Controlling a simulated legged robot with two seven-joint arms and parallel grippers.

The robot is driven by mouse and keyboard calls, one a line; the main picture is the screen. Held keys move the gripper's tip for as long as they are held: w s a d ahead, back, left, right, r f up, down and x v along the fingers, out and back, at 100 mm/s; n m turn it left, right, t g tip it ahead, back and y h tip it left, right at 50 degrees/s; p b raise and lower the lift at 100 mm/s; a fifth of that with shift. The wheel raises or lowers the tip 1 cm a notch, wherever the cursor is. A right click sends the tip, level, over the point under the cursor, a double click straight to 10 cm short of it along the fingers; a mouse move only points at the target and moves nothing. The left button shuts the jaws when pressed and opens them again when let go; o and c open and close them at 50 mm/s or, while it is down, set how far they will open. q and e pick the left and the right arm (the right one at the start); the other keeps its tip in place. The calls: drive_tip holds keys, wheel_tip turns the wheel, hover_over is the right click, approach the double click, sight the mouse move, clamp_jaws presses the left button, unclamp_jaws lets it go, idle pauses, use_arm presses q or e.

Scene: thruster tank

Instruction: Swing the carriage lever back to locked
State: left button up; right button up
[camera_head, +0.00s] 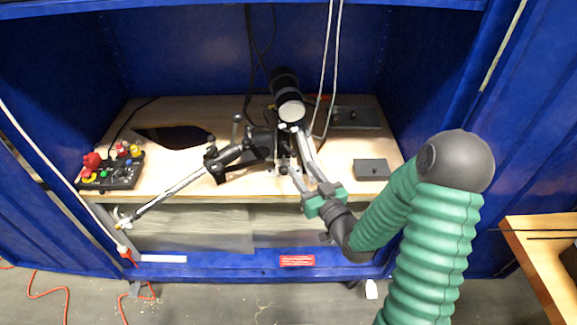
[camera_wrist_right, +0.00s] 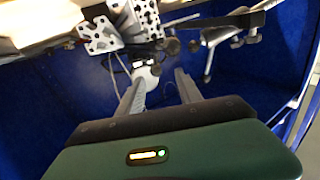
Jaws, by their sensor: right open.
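My right gripper (camera_head: 293,147) reaches in from the lower right over the workbench. Its two grey fingers are spread apart and point at the carriage mechanism (camera_head: 262,140) in the middle of the bench. In the right wrist view the open fingers (camera_wrist_right: 161,76) stand either side of a gap. A pale rounded part (camera_wrist_right: 147,74) shows by the left finger; I cannot tell whether it is the lever or whether the finger touches it. The carriage lever cannot be picked out surely in the head view. My left gripper is not in view.
A black cylindrical thruster (camera_head: 287,92) stands behind the fingers. A long rod (camera_head: 172,190) slants down to the bench's front left. A control box (camera_head: 110,168) with coloured buttons sits at left, a grey box (camera_head: 372,169) at right. Blue walls (camera_head: 180,50) enclose the bench.

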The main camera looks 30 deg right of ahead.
sight(291, 150)
drive_tip(key=w, duration=0.2)
drive_tip(key=w+d, duration=0.1)
drive_tip(key=w, duration=0.2)
drive_tip(key=w+d+b, duration=0.1)
drive_tip(key=w, duration=0.2)
drive_tip(key=shift+d+f, duration=0.1)
drive_tip(key=shift+f, duration=0.25)
drive_tip(key=shift+w, duration=0.3)
drive_tip(key=shift+w+a+r, duration=0.1)
drive_tip(key=shift+a+r, duration=0.15)
drive_tip(key=shift+a, duration=0.15)
drive_tip(key=shift+d+f, duration=0.1)
drive_tip(key=shift+d, duration=0.15)
drive_tip(key=c, duration=0.9)
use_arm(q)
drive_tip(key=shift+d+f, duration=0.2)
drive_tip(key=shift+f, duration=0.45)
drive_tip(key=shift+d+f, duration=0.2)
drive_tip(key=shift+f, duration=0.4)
use_arm(e)
clamp_jaws()
drive_tip(key=shift+a, duration=0.1)
